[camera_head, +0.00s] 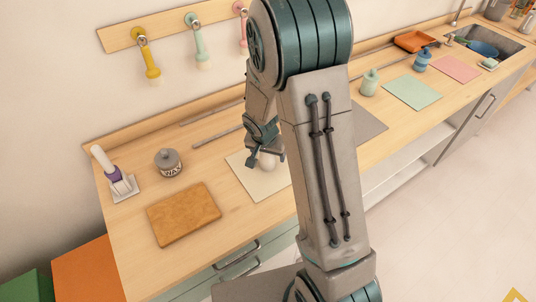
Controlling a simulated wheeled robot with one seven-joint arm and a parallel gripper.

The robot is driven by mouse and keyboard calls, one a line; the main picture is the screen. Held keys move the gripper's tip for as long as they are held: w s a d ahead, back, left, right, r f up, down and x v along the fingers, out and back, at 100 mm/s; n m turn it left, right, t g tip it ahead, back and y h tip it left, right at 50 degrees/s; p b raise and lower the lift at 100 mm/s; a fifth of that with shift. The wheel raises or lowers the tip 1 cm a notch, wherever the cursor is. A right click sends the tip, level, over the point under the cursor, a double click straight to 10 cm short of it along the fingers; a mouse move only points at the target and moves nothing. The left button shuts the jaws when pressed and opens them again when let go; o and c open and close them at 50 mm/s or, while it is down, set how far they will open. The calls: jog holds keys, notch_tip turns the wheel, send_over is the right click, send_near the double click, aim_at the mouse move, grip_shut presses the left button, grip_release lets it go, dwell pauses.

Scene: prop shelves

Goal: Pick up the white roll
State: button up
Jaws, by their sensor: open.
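A small off-white rounded thing (268,161), which may be the white roll, sits at the far part of a cream mat (262,186) on the wooden counter. My gripper (266,154) is open and points down right at this thing. Its fingers partly hide the thing, and I cannot tell whether they touch it. Another white, cylinder-shaped piece (101,157) leans at the counter's left end, above a purple part (113,174) on a small white stand (124,188). My arm hides the right part of the mat.
Coloured tools hang on a wall rail (170,24). Bare counter lies between them.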

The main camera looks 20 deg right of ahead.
jog(key=c, duration=1)
jog(key=shift+c, duration=0.3)
jog(key=shift+r, duration=0.15)
